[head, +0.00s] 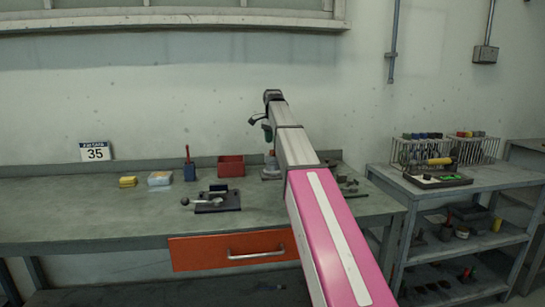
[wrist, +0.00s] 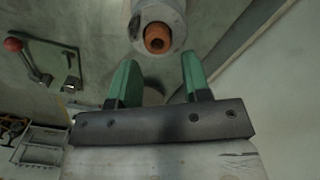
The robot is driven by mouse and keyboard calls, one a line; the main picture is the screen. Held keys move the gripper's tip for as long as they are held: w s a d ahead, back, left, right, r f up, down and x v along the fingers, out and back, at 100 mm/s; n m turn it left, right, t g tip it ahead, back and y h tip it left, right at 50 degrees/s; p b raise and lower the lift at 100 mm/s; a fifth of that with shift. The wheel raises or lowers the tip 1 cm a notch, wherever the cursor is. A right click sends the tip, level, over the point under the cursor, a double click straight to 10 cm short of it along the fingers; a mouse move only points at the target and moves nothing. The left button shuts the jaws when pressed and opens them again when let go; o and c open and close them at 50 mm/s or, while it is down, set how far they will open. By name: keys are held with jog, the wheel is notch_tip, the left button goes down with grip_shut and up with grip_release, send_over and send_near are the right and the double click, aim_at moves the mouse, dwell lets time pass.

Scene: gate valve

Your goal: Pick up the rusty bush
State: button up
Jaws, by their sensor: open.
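The rusty bush (wrist: 157,38) shows in the wrist view as a short orange-brown ring with a dark hole, at the end of a pale grey round body (wrist: 165,12). My gripper (wrist: 160,60) is open, with its two green fingers apart and nothing between them. The bush lies just beyond the fingertips in the picture, roughly centred between them. In the head view my gripper (head: 267,132) hangs at the end of my arm, above a small grey and reddish object (head: 270,167) on the bench. I cannot tell the bush apart there.
The bench (head: 110,205) has a black plate with a lever (head: 215,200), a red bin (head: 231,166) and a yellow block (head: 128,182). The wall stands close behind. An orange drawer (head: 235,249) is below the bench top. A shelf unit (head: 440,183) stands at right.

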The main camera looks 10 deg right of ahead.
aim_at(273, 155)
jog(key=f, duration=0.4)
jog(key=shift+s+a+f, duration=0.1)
jog(key=shift+s+f, duration=0.1)
jog(key=shift+f, duration=0.1)
jog(key=c, duration=0.8)
jog(key=shift+o, duration=0.2)
jog(key=shift+r, duration=0.2)
